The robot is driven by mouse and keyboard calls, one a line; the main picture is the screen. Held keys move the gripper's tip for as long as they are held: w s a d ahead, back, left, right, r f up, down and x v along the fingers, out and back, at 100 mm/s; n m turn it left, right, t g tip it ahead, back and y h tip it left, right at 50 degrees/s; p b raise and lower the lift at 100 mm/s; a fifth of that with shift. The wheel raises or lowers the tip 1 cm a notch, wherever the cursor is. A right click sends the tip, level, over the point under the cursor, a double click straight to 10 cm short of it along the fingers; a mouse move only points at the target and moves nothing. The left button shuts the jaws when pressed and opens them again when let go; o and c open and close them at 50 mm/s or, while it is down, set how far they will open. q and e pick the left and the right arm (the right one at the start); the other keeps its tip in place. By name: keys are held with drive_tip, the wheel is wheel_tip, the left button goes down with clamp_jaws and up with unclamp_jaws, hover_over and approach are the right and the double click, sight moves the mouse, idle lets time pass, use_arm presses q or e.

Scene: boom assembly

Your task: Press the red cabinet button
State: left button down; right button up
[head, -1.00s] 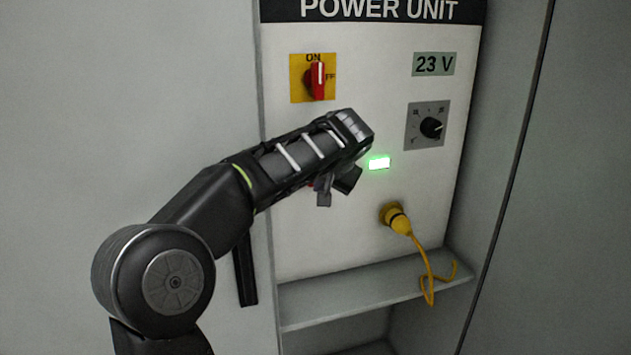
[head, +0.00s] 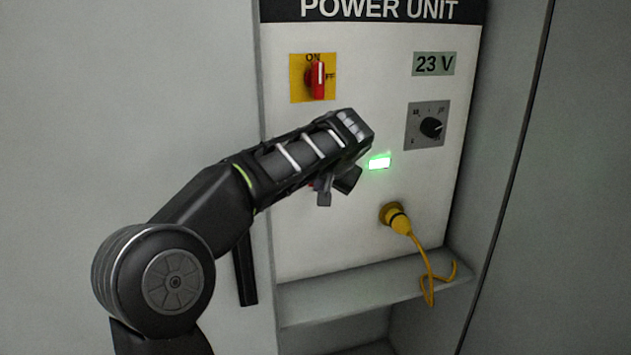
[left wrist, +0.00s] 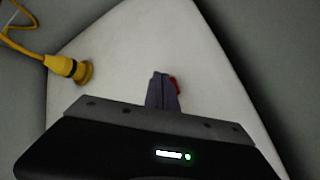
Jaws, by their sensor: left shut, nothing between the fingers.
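The red button (left wrist: 174,84) shows in the left wrist view as a red edge just right of my closed fingertips, which hide the rest of it. In the head view only a sliver of red shows below my left arm. My left gripper (head: 325,193) is shut and empty, close to the white panel (head: 345,235). Its fingers also show in the left wrist view (left wrist: 162,92), overlapping the button. I cannot tell whether they touch it. My right gripper is in neither view.
A red rotary switch (head: 317,80) on a yellow plate sits above my arm. To the right are a 23 V display (head: 433,64), a black knob (head: 431,127), a lit green lamp (head: 379,162) and a yellow plug (head: 396,219) with its cable. A shelf ledge (head: 370,294) juts out below.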

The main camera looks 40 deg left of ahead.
use_arm(q)
drive_tip(key=shift+w+a, duration=0.1)
idle(0.5)
drive_tip(key=shift+w+a, duration=0.15)
drive_tip(key=shift+a, duration=0.1)
drive_tip(key=shift+w+a+p, duration=0.25)
drive_tip(key=shift+a+p, duration=0.15)
drive_tip(key=shift+p, duration=0.1)
idle(0.6)
drive_tip(key=shift+d, duration=0.1)
idle(0.4)
drive_tip(key=shift+s+d+b, duration=0.5)
drive_tip(key=shift+d+b, duration=0.15)
drive_tip(key=shift+d, duration=0.1)
